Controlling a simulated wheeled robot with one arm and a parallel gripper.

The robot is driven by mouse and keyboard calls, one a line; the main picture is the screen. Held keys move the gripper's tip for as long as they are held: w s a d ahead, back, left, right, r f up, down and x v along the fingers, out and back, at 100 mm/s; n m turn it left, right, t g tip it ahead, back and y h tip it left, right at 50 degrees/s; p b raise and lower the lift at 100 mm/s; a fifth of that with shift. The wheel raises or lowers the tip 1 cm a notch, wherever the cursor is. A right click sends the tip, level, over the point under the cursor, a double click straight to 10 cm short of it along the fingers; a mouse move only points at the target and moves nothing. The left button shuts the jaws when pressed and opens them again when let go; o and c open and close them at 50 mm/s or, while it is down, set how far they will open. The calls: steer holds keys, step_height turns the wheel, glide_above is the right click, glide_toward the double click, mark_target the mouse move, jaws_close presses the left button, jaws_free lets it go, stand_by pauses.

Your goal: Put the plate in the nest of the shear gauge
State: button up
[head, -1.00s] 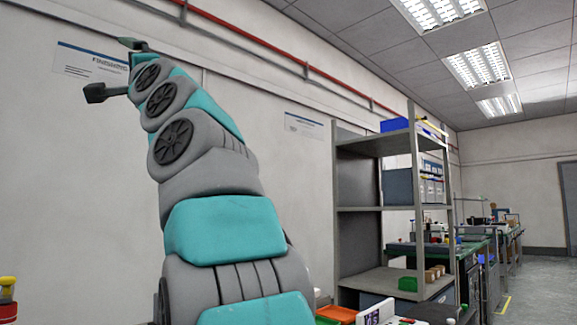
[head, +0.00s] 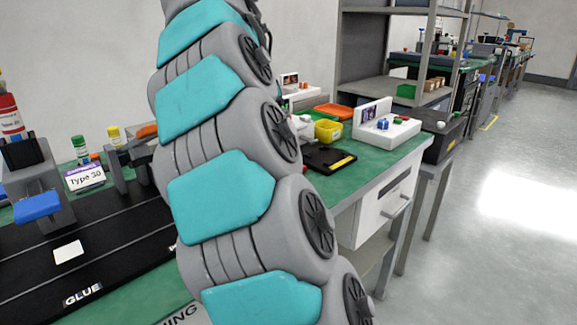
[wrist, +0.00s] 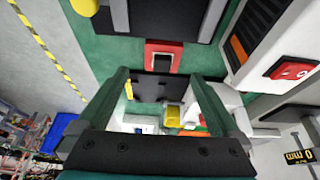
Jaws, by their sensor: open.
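A small white flat rectangle (head: 68,251) lies on the long black board marked GLUE, at lower left in the head view; I cannot tell whether it is the plate. I cannot make out the shear gauge or its nest for sure. A white device with an upside-down display reading 0 mm (wrist: 297,156) is at the right edge of the wrist view. My gripper (wrist: 163,78) is open, its two dark green fingers wide apart with nothing held between them. It is out of the head view, where my arm covers the middle of the bench.
The green bench holds a yellow bin (head: 328,130), a black tray (head: 326,158), a white stand (head: 385,127) and an orange tray (head: 334,111). The floor at right is clear.

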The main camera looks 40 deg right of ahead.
steer(key=shift+p+x, duration=0.3)
steer(key=shift+x, duration=3.45)
steer(key=shift+w+d, duration=0.1)
steer(key=shift+w, duration=0.05)
steer(key=shift+c, duration=0.2)
steer(key=c, duration=1.4)
steer(key=shift+o, duration=0.2)
steer(key=shift+r, duration=0.15)
